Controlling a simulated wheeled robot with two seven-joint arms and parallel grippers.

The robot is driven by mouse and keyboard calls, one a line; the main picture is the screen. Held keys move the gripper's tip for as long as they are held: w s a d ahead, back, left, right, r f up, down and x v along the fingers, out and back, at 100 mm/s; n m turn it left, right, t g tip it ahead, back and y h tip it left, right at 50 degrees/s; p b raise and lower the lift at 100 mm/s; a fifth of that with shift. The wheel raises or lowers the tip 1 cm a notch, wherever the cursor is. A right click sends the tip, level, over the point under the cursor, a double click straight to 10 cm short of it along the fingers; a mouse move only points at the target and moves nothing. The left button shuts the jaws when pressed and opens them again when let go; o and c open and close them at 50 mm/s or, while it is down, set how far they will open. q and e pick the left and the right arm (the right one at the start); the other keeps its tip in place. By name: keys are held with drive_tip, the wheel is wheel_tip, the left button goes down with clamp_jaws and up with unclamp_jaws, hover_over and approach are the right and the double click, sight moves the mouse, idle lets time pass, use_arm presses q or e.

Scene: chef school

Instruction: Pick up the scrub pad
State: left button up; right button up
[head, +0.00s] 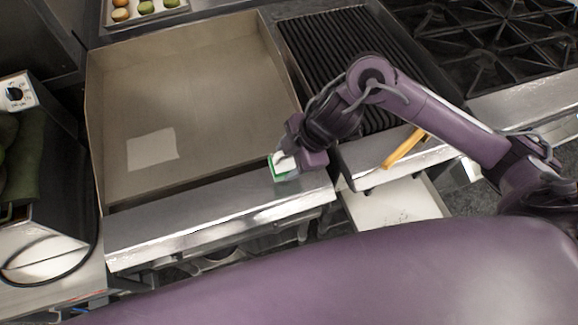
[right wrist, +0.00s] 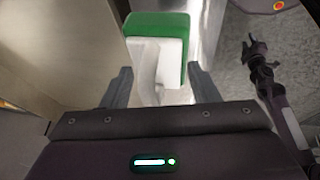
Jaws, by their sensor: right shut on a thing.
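The scrub pad (head: 278,168) is green with a white part, at the front ledge of the flat griddle in the head view. In the right wrist view the scrub pad (right wrist: 160,24) shows its green body beyond the fingers, with its white part reaching back between them. My right gripper (head: 288,160) is at the scrub pad and shut on it. Its two dark fingers (right wrist: 160,85) stand on either side of the white part. Whether the pad touches the ledge is hard to tell.
The flat griddle (head: 200,75) has raised walls and a pale patch on its surface. A ribbed grill (head: 325,40) and a burner stove (head: 490,40) stand to the right. A yellow-orange stick-like object (head: 403,148) lies on the grill's front ledge. A tray (head: 145,18) with small round items is at the back.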

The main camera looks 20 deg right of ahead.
wheel_tip(320, 180, up, 13)
drive_tip(key=p, duration=0.3)
